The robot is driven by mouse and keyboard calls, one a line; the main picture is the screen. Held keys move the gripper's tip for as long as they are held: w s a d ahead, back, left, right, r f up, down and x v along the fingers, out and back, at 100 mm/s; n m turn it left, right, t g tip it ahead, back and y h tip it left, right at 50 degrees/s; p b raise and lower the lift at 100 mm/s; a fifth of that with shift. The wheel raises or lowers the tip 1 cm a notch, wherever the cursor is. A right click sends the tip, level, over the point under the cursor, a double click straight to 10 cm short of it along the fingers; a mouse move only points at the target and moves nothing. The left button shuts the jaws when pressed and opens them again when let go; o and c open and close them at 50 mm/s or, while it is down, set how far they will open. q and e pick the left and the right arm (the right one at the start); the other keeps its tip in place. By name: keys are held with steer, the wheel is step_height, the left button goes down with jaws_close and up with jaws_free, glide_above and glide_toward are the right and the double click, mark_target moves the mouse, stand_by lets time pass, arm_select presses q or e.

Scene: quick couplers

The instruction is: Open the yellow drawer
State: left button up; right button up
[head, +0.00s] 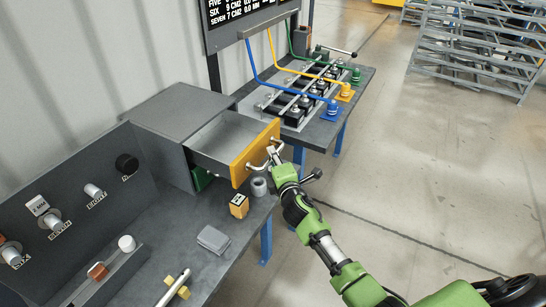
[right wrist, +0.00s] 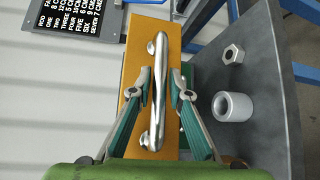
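The yellow drawer (head: 255,157) is pulled well out of the grey cabinet (head: 180,125), and its empty inside shows. Its yellow front and silver bar handle (head: 264,160) face right. My right gripper (head: 274,157) is at this handle. In the right wrist view, the handle (right wrist: 157,110) runs between the two fingers of my right gripper (right wrist: 162,88) against the yellow front (right wrist: 133,60). The fingers stand on either side of the bar, with narrow gaps that look clear. A green drawer (head: 201,180) shows partly beneath the yellow one. My left gripper is not in view.
A rack of couplers with blue, yellow and green hoses (head: 305,95) stands behind.

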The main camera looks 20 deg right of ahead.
steer(key=shift+o, duration=0.3)
steer(key=shift+s, duration=0.1)
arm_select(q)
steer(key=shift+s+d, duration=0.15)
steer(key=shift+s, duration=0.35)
arm_select(e)
steer(key=s+a+r, duration=0.1)
steer(key=s, duration=1)
steer(key=shift+s+a+r, duration=0.25)
steer(key=shift+s+r, duration=0.1)
